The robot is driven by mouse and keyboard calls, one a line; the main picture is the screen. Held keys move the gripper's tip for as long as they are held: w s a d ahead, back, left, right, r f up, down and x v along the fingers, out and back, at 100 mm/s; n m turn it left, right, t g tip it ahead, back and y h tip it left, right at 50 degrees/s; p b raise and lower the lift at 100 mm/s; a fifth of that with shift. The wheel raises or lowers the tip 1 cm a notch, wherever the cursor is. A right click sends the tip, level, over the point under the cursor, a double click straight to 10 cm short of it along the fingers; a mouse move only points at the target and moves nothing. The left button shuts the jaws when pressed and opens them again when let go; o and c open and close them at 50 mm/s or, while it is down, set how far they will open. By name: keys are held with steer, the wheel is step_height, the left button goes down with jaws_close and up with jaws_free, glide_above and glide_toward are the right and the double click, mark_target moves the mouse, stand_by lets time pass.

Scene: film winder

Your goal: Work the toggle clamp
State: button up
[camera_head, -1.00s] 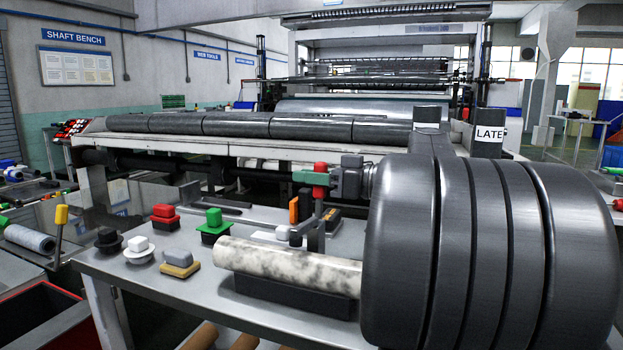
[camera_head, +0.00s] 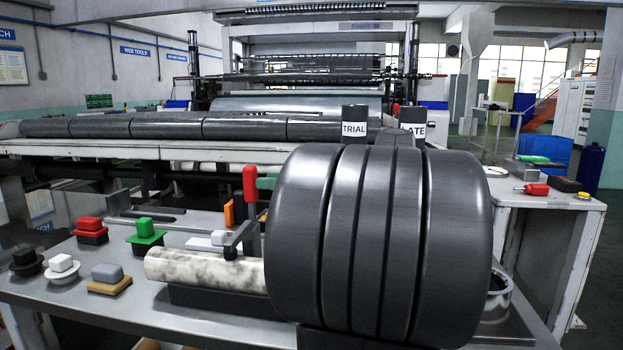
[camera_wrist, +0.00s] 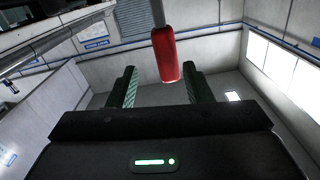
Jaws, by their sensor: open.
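The toggle clamp's red handle (camera_head: 250,188) stands upright behind the speckled core (camera_head: 205,270) in the head view. A dark grey clamp arm (camera_head: 240,238) sits below it, close to the core; contact is unclear. In the wrist view the red grip (camera_wrist: 166,55) appears between my gripper's (camera_wrist: 158,68) two dark fingers, with visible gaps on both sides. The gripper is open and holds nothing. In the head view only a green finger part (camera_head: 267,183) shows, right of the handle. The large dark rolls (camera_head: 385,240) hide the rest of my gripper.
An orange tab (camera_head: 228,213) is left of the handle. Posts labelled TRIAL (camera_head: 354,122) and LATE (camera_head: 412,125) rise behind the rolls.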

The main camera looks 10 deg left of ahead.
steer(key=d+p, duration=0.1)
steer(key=d, duration=0.6)
steer(key=shift+s, duration=0.15)
